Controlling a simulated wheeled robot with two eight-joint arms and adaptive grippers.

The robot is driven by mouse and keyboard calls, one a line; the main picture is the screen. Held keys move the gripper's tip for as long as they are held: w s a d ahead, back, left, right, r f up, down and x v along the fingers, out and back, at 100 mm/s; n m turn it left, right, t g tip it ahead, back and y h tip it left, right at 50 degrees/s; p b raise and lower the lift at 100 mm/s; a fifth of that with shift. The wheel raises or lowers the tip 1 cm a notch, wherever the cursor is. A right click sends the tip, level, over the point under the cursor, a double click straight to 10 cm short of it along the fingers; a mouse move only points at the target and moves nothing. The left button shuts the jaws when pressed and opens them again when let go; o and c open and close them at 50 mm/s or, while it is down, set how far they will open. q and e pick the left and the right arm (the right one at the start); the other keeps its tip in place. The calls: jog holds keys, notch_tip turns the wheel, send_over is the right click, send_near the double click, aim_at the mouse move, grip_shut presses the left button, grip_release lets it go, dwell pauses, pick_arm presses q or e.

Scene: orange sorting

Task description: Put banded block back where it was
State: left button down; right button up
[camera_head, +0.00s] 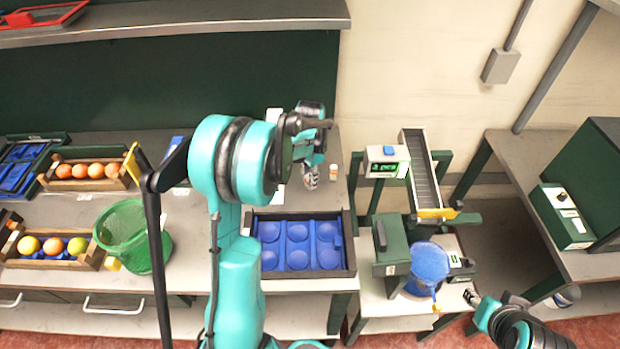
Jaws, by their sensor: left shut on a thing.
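My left arm rises through the middle of the view and bends over the back of the workbench. My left gripper (311,172) points down there, to the left of a small white bottle with an orange cap. It is shut on a small pale thing with darker marks (310,182), which seems to be the banded block. Most of it is hidden by the gripper, and I cannot tell whether it touches the bench. My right gripper (472,297) is low at the right, near the blue container, too small to tell open or shut.
The small bottle (333,172) stands close to my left gripper. A blue tray with round hollows (345,255) lies in front. A green mesh basket (128,232), fruit crates (50,262) and (88,184) stand left. A blue container (429,262) and small conveyor (421,172) stand right.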

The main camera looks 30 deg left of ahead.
pick_arm(q)
jog(key=shift+f, duration=0.25)
jog(key=c, duration=0.9)
grip_release()
jog(key=shift+r+p, duration=2.6)
jog(key=shift+r, duration=1.45)
